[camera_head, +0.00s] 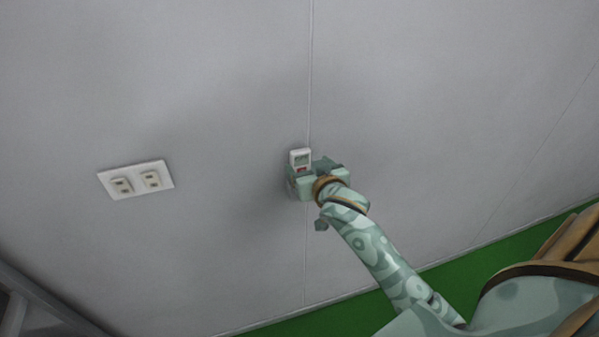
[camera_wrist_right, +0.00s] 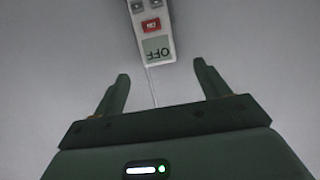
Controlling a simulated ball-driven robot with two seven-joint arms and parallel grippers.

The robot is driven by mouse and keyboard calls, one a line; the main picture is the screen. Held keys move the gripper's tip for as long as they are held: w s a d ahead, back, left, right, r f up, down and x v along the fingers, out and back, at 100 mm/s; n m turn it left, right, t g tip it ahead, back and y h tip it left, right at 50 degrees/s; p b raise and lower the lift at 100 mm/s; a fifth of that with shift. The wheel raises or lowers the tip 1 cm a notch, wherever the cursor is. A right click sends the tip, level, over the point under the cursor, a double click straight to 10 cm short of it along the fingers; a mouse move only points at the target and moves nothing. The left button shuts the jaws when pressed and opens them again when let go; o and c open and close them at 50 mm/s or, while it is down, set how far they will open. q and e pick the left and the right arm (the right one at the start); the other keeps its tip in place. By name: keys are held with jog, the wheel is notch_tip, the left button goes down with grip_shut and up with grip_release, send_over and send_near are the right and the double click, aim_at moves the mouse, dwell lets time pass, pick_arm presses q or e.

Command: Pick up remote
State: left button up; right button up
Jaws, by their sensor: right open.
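The remote (camera_head: 300,158) is a small white device with a grey screen and a red button, up against the grey wall. In the right wrist view the remote (camera_wrist_right: 152,28) hangs in from the top edge, its screen reading OFF upside down, and its far end is cut off. My right gripper (camera_head: 314,172) is at the remote's lower end in the head view, partly hiding it. In the right wrist view the right gripper (camera_wrist_right: 164,82) is open, its two fingers apart with nothing between them, and the remote lies just beyond the fingertips. My left gripper is not in view.
A white wall outlet plate (camera_head: 136,180) with two sockets is left of the remote. The grey wall (camera_head: 430,100) is otherwise bare, with thin seams. A green floor (camera_head: 455,270) shows at the lower right, and a grey frame (camera_head: 35,300) at the lower left.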

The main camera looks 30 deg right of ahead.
aim_at(302, 154)
jog(key=x, duration=0.6)
jog(key=shift+w+d+r, duration=0.15)
jog(key=shift+w+r, duration=0.05)
jog(key=shift+r, duration=0.1)
jog(key=shift+s, duration=0.15)
jog(key=shift+c, duration=0.3)
jog(key=c, duration=1.4)
jog(key=shift+r, duration=0.1)
